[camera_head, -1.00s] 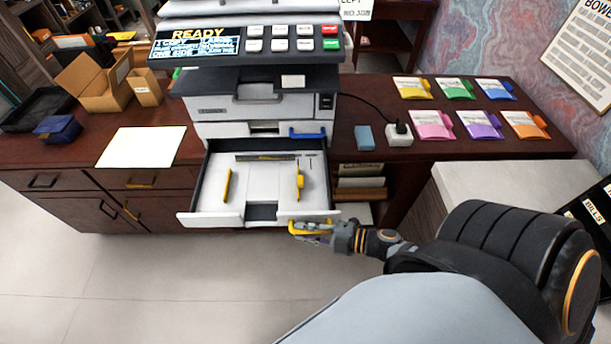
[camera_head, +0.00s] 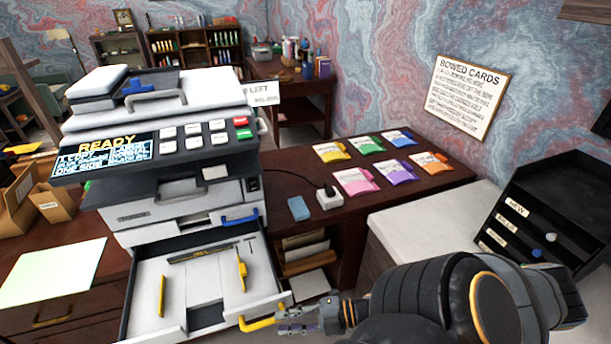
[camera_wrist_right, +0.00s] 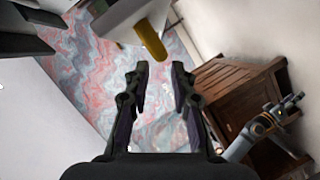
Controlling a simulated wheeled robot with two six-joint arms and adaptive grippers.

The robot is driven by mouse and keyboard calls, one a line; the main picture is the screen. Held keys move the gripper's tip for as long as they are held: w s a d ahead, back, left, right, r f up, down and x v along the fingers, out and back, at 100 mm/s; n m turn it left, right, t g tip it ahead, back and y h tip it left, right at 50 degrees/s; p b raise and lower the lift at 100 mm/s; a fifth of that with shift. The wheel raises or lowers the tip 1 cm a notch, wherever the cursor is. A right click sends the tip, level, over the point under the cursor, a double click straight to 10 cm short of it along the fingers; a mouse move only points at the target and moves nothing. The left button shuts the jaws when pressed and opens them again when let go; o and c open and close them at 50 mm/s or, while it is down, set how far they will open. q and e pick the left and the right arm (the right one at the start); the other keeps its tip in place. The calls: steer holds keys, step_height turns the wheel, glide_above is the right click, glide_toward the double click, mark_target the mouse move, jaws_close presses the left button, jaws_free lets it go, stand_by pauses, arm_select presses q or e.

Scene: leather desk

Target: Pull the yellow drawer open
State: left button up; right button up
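The drawer with the yellow handle (camera_head: 262,320) is pulled out from the lower front of the copier (camera_head: 185,212). Its pale tray (camera_head: 203,282) is empty of paper, with yellow guides inside. My right gripper (camera_head: 283,318) is just right of the handle in the head view. In the right wrist view, my right gripper's fingers (camera_wrist_right: 159,72) are apart with nothing between them. The yellow handle (camera_wrist_right: 151,40) lies beyond their tips. A grey gripper, apparently my left (camera_wrist_right: 280,112), shows small in the right wrist view; its finger state is unclear.
A blue handle (camera_head: 238,217) sits above the open drawer. Coloured packets (camera_head: 380,160), a blue block (camera_head: 299,208) and a white plug box (camera_head: 329,197) lie on the desk. A white-topped cabinet (camera_head: 415,220) and black rack (camera_head: 545,225) stand to the right.

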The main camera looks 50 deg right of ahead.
steer(key=v, duration=0.4)
steer(key=shift+s+d, duration=0.15)
steer(key=shift+d, duration=0.05)
stand_by(0.4)
steer(key=s+d+f+m+g+h, duration=0.1)
steer(key=d+f+m+h, duration=0.75)
steer(key=d+f, duration=0.9)
steer(key=s+f+m+g+h, duration=0.2)
steer(key=s+f+m+h, duration=0.15)
steer(key=f, duration=0.45)
steer(key=s+a+f+m+g, duration=0.3)
steer(key=s+a+f, duration=0.3)
steer(key=a+f, duration=0.1)
steer(key=s+a+f+m+g+y, duration=0.1)
steer(key=s+a+f+m+g, duration=0.3)
steer(key=a+f, duration=0.4)
steer(key=shift+s+a+f+g, duration=0.3)
steer(key=shift+s+a, duration=0.6)
steer(key=shift+a, duration=0.35)
